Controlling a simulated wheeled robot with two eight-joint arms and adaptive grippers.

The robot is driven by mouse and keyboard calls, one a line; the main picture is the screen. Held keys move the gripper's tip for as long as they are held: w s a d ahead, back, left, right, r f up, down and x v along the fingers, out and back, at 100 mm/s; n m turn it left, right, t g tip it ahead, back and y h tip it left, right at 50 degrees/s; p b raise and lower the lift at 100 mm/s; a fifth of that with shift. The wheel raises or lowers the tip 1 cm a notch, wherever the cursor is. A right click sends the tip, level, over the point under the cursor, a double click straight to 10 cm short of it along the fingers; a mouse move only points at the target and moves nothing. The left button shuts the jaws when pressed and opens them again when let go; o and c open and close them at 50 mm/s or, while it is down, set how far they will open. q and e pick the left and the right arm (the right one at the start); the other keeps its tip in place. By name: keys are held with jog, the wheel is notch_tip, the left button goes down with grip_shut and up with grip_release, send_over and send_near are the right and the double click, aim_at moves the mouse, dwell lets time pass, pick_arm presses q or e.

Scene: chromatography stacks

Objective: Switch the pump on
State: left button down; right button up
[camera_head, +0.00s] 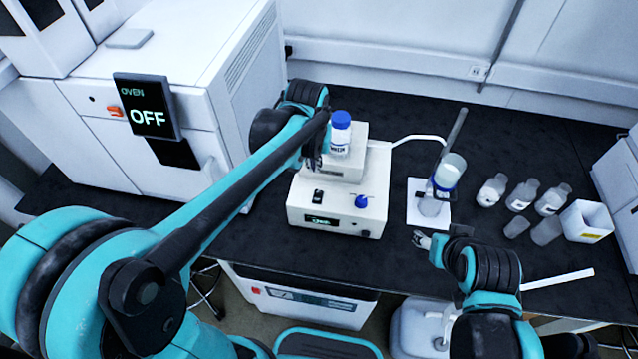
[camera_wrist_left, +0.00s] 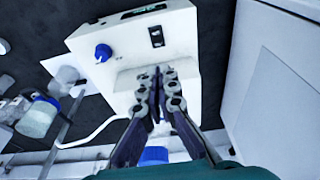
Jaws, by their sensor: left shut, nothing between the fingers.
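The pump is a white box (camera_head: 300,212) in the middle of the black bench. Its front has a black rocker switch (camera_head: 318,196), a blue knob (camera_head: 361,201) and a small dark display (camera_head: 323,220) with green characters too small to read. My left gripper (camera_wrist_left: 158,72) is shut and empty, over the pump's raised rear part, with its tips pointing toward the switch (camera_wrist_left: 156,36) but apart from it in the wrist view. In the head view the left arm hides most of that gripper. My right gripper (camera_head: 420,239) is beside the pump's right; its jaw state is unclear.
A blue-capped bottle (camera_head: 341,134) stands on the pump's rear part. A filter flask (camera_head: 433,204) on a white pad, several clear bottles (camera_head: 521,196) and a white box (camera_head: 586,222) stand to the right. An oven (camera_head: 130,140) reading OFF is at left.

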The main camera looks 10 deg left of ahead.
aim_at(318, 195)
pick_arm(q)
jog(key=shift+w+d+f, duration=0.2)
jog(key=shift+w+d, duration=0.05)
jog(key=shift+w, duration=0.15)
jog(key=b+x, duration=0.5)
jog(key=x, duration=0.9)
jog(key=shift+s, duration=0.1)
jog(key=shift+f+g, duration=0.4)
jog(key=shift+g, duration=0.2)
jog(key=shift+s+r, duration=0.2)
jog(key=shift+s, duration=0.5)
jog(key=shift+w, duration=0.1)
